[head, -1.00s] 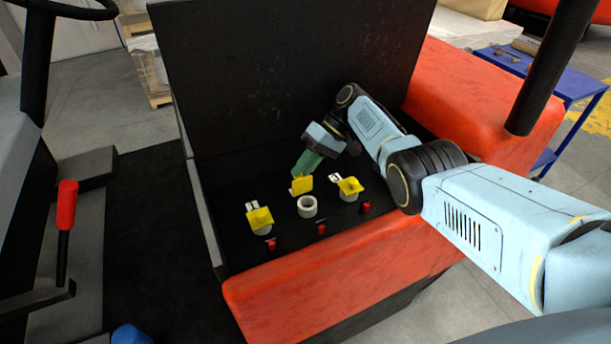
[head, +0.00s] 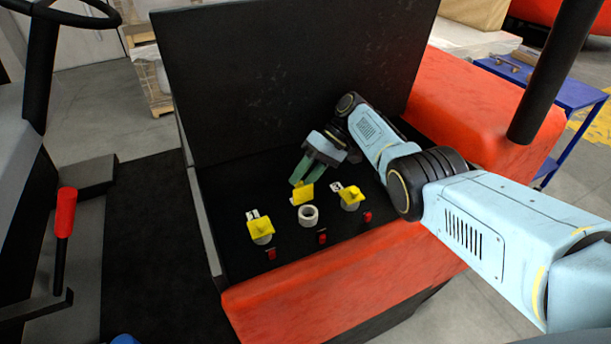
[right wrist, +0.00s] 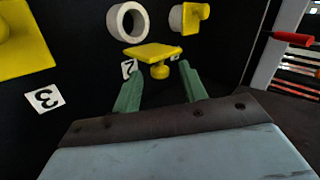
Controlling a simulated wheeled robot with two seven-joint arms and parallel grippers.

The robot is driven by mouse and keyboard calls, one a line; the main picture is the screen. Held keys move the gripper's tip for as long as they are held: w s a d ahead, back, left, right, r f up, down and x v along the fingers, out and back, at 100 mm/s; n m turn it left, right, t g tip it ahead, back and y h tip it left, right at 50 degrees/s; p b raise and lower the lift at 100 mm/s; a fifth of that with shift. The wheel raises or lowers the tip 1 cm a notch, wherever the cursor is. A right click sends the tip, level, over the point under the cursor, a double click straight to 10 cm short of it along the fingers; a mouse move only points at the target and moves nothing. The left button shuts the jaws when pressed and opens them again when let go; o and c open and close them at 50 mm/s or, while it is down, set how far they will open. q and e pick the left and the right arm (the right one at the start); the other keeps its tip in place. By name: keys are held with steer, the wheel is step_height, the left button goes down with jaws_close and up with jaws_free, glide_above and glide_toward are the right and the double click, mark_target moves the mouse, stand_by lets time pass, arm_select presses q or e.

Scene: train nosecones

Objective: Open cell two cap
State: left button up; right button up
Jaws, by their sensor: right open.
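Three white round cells with yellow caps stand in the black bay of the machine. The middle one, cell two (head: 308,216), is uncovered and its round opening shows. Its yellow cap (head: 302,194) is swung back behind it, beside a "2" label (right wrist: 129,68). My right gripper (head: 305,176) is open just behind this cap. In the right wrist view the cap (right wrist: 150,55) and its knob lie just beyond the two green fingers, with no clear grip on it. The left cell's cap (head: 260,229) and the right cell's cap (head: 350,198) cover their cells. My left gripper is out of view.
Small red parts (head: 323,237) sit in front of the cells. A tall black panel (head: 280,80) rises behind the bay, and a red body edge (head: 340,270) borders its front. A black post (head: 550,75) stands at the right.

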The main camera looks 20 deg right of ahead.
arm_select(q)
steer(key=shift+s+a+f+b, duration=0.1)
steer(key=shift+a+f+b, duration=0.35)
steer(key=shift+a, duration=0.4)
arm_select(e)
steer(key=v, duration=0.7)
steer(key=shift+d+r, duration=0.15)
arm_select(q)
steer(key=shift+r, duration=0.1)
